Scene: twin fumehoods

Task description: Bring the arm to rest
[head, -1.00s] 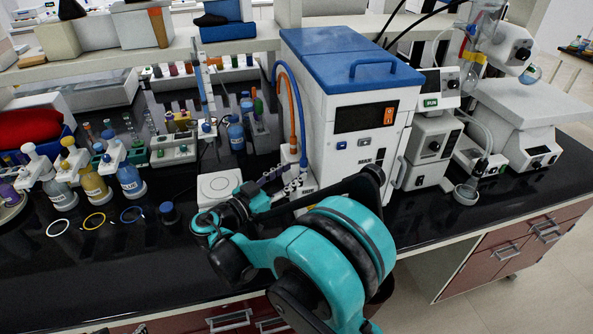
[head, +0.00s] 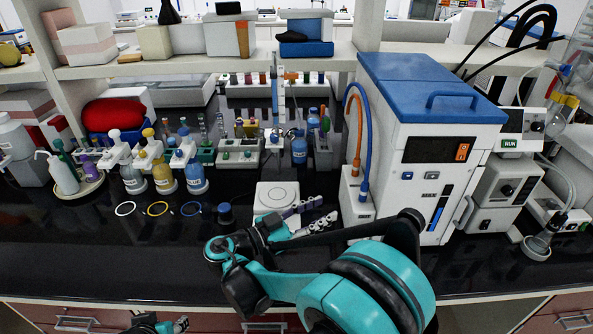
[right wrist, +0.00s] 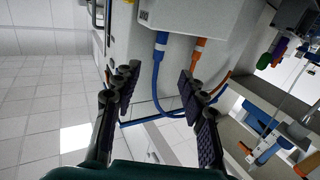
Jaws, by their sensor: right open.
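My right gripper (head: 311,213) is above the black bench top, just right of a white square device (head: 277,196) and in front of the white machine with a blue lid (head: 427,110). Its two dark padded fingers are apart with nothing held between them, as the right wrist view (right wrist: 158,84) also shows. My right arm (head: 372,285) is bent across the lower right of the head view. A small part of my left gripper (head: 180,323) shows at the bottom edge; most of that arm is out of frame and its opening is unclear.
Blue and orange hoses (right wrist: 158,70) on the machine lie close beyond my right fingers. Racks fill the back. The bench's front left strip (head: 110,265) is clear.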

